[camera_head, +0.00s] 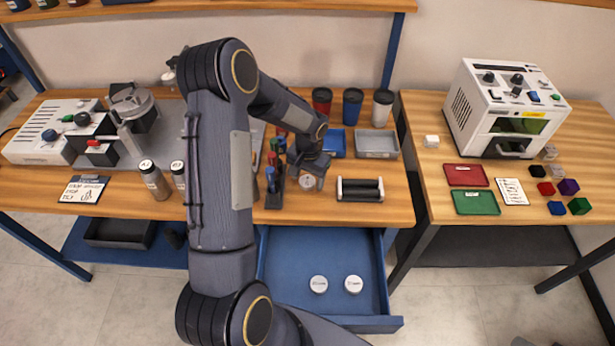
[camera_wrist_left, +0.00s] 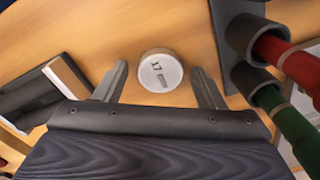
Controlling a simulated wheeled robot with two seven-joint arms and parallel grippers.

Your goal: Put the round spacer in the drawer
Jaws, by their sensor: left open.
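The round spacer (camera_head: 308,182) is a small pale disc lying on the wooden table. In the left wrist view the spacer (camera_wrist_left: 160,71) shows dark printing on top, partly legible as "17". My left gripper (camera_head: 311,166) is open above the table at the spacer. In the wrist view its two fingers (camera_wrist_left: 160,85) stand on either side of the disc, with gaps between. The blue drawer (camera_head: 285,270) under the table is pulled open. Two white discs (camera_head: 318,284) (camera_head: 353,284) lie inside it. My right gripper is not in view.
A rack of coloured-handled tools (camera_head: 273,190) stands just left of the spacer, and a black roller holder (camera_head: 360,189) stands to its right. Blue (camera_head: 335,143) and grey (camera_head: 377,144) trays lie behind. The drawer has bare floor around its discs.

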